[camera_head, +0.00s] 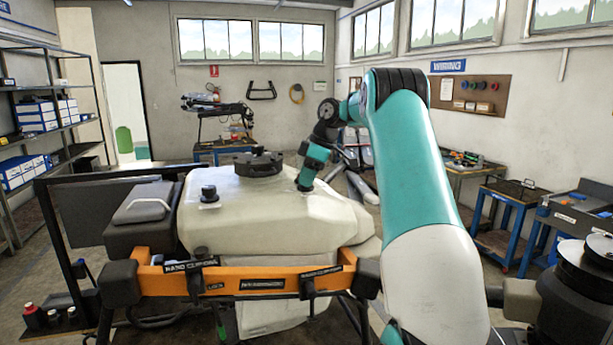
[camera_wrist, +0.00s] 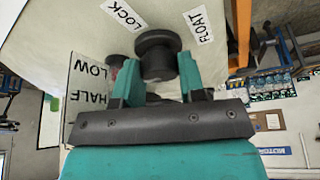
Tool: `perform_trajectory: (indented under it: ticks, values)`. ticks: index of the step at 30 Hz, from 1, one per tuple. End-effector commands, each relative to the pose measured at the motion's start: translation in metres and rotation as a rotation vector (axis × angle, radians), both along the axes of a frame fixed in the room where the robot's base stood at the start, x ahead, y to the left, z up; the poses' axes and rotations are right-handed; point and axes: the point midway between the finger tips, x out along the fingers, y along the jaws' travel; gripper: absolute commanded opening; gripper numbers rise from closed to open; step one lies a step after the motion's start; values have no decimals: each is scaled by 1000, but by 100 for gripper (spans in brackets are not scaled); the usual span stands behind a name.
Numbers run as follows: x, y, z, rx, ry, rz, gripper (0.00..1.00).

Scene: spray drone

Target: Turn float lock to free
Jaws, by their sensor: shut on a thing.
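The float lock is a dark round knob (camera_wrist: 155,42) on the pale tank (camera_wrist: 80,28) in the wrist view. In the head view my gripper (camera_head: 309,178) is at the right side of the white tank (camera_head: 260,215); the knob itself is hidden there.
LOW and HALF markings (camera_wrist: 80,85) lie left of the fingers in the wrist view. The tank has a large black cap (camera_head: 259,163) and a smaller knob (camera_head: 209,193) on top. An orange bar (camera_head: 240,282) crosses its front. Benches and a trolley (camera_head: 512,215) stand right.

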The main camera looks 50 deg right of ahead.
Motion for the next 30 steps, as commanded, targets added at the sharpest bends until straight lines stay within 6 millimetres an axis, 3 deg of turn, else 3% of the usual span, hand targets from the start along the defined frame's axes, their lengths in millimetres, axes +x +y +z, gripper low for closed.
perform_trajectory:
  ticks: [9,10,12,13,25,30]
  values:
    - [1,-1,2,-4,-5,-4,13]
    - [1,-1,2,-3,-5,-4,44]
    - [1,-1,2,-3,-4,-3,60]
    - [1,-1,2,-3,-4,-3,63]
    - [1,0,0,0,-3,-12,63]
    - [0,1,0,0,-3,-118,63]
